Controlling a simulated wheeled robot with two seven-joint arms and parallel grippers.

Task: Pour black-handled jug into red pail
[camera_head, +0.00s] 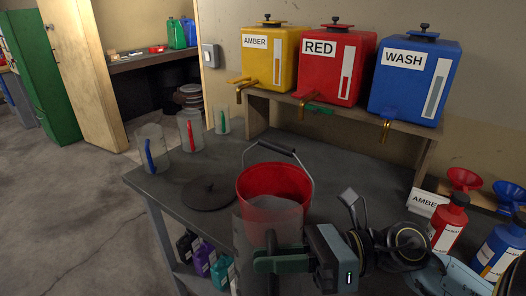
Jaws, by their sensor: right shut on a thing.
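The red pail (258,180) stands on the dark workbench, with its wire bail and dark grip raised. My right gripper (272,258) comes in from the lower right and is shut on a clear jug (243,240) in front of the pail. The jug overlaps the pail's near side in the picture. I cannot tell whether they touch. The jug's tilt and contents are unclear. A grey patch shows in the pail's lower opening. My left gripper is out of view.
Clear jugs with blue (151,155), red (190,132) and green (222,120) handles stand at the back left. A dark round lid (209,193) lies left of the pail. Amber (270,58), red (335,65) and blue (413,80) drums sit on a shelf behind. Bottles (447,225) stand right.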

